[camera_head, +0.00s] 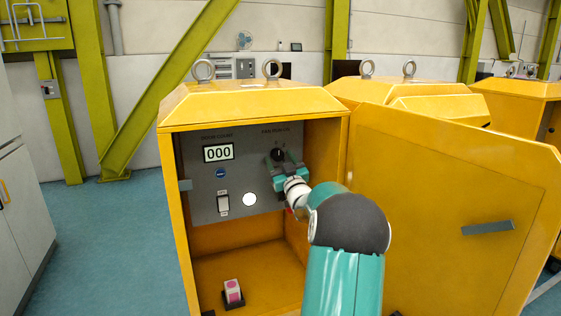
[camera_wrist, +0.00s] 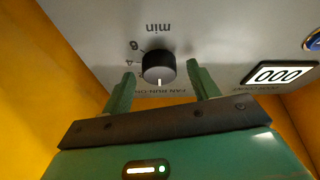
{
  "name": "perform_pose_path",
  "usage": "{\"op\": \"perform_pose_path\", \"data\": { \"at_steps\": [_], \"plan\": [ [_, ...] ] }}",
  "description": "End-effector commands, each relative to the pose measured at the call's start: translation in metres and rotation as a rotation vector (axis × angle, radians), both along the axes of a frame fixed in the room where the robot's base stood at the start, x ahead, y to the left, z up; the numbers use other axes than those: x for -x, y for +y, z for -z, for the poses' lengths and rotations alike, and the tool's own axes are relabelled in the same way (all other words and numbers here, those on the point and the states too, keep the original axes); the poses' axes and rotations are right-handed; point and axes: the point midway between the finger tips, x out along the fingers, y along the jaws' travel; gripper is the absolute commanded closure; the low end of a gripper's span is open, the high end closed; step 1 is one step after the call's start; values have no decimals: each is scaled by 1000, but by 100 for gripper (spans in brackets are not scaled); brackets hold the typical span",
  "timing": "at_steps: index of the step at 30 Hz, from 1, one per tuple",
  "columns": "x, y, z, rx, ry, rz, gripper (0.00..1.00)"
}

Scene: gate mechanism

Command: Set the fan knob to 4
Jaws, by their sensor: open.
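The fan knob (camera_head: 277,154) is a dark round knob on the grey panel in the yellow cabinet. In the wrist view the panel appears upside down, and the black knob (camera_wrist: 158,64) has a white mark on its lower side, towards the "FAN RUN-ON" lettering. Small numbers and "min" are printed around it; one on the left looks like a 4. My gripper (camera_head: 283,165) is at the panel, close to the knob. In the wrist view my gripper (camera_wrist: 160,75) is open, with one green finger on each side of the knob and gaps between.
The panel also carries a display reading 000 (camera_head: 219,153), a blue round label (camera_head: 221,172), a white rocker switch (camera_head: 223,203) and a white round light (camera_head: 250,199). The open yellow door (camera_head: 450,190) stands right of my arm. A pink-and-white box (camera_head: 233,291) sits on the cabinet floor.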

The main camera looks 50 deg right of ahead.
Motion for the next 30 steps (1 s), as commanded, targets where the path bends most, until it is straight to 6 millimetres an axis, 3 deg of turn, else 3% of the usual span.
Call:
{"op": "perform_pose_path", "data": {
  "at_steps": [8, 15, 30],
  "plan": [
    [-2, -1, -1, -1, 1, 0, 40],
    [-1, -1, -1, -1, 1, 0, 84],
    [-2, 0, 0, -88, -51, 1, 84]
  ]
}}
